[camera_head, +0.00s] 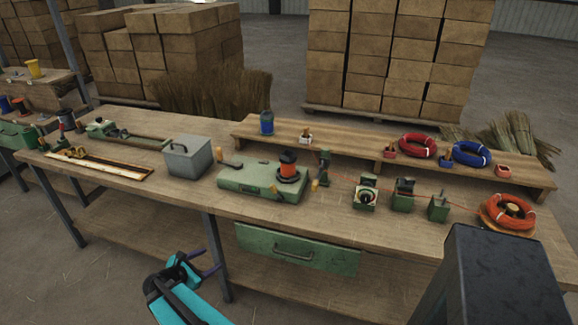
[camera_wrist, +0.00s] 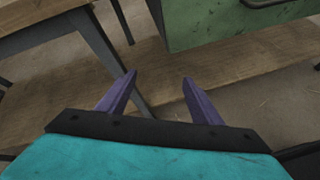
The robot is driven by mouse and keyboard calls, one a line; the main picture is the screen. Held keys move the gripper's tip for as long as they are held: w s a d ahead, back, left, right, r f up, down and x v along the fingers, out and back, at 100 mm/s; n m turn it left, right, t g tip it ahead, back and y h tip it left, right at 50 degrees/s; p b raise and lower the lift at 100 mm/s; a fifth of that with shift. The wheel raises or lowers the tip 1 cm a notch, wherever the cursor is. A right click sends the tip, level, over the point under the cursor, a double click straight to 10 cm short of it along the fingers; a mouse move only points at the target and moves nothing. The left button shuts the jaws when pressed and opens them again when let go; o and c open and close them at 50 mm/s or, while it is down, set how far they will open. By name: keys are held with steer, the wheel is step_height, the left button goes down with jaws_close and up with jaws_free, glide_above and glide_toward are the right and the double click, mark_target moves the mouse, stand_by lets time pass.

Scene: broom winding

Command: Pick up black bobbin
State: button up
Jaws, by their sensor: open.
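A spool with a black top and orange winding (camera_head: 288,167) stands on the green winding machine (camera_head: 245,183) in the middle of the workbench. A small dark spool-like item (camera_head: 65,120) stands near the bench's left end. I cannot tell for sure which of these is the black bobbin. My gripper (camera_head: 200,264) is in front of the bench, below the top, left of the green drawer, far from both. In the wrist view my gripper (camera_wrist: 158,77) has its purple fingers spread and nothing between them. No bobbin shows in the wrist view.
The bench (camera_head: 140,195) carries a grey metal box (camera_head: 187,157), green fixtures (camera_head: 403,197) and an orange wire coil (camera_head: 509,212). A raised shelf (camera_head: 350,153) holds a blue spool (camera_head: 267,122), a red coil (camera_head: 418,145) and a blue coil (camera_head: 472,153). A green drawer (camera_head: 297,248) hangs under the front edge.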

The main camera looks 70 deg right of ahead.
steer(key=d+r+n+h, duration=0.1)
steer(key=d+r, duration=0.3)
steer(key=r, duration=0.1)
steer(key=w+d+r+n+h, duration=0.1)
steer(key=d+r+n, duration=0.1)
steer(key=d+r, duration=0.2)
steer(key=d+r+n+t+h, duration=0.1)
steer(key=d+r+n+h, duration=0.1)
steer(key=d+r, duration=0.2)
steer(key=shift+w+d+r+p, duration=0.1)
steer(key=shift+w+r+p, duration=0.1)
steer(key=shift+r, duration=0.2)
steer(key=shift+w+r+p, duration=0.1)
steer(key=shift+r+p, duration=0.05)
steer(key=shift+r, duration=0.25)
steer(key=m+g+h+p, duration=0.2)
steer(key=m+g, duration=0.1)
steer(key=g, duration=0.2)
glide_toward(283, 155)
steer(key=shift+r+x, duration=0.2)
steer(key=shift+x, duration=1.05)
steer(key=p+x, duration=0.2)
steer(key=x, duration=0.5)
steer(key=shift+s+d+f, duration=0.1)
steer(key=shift+d+f, duration=0.05)
steer(key=shift+d, duration=0.1)
steer(key=shift+s+d, duration=0.15)
steer(key=shift+d, duration=0.3)
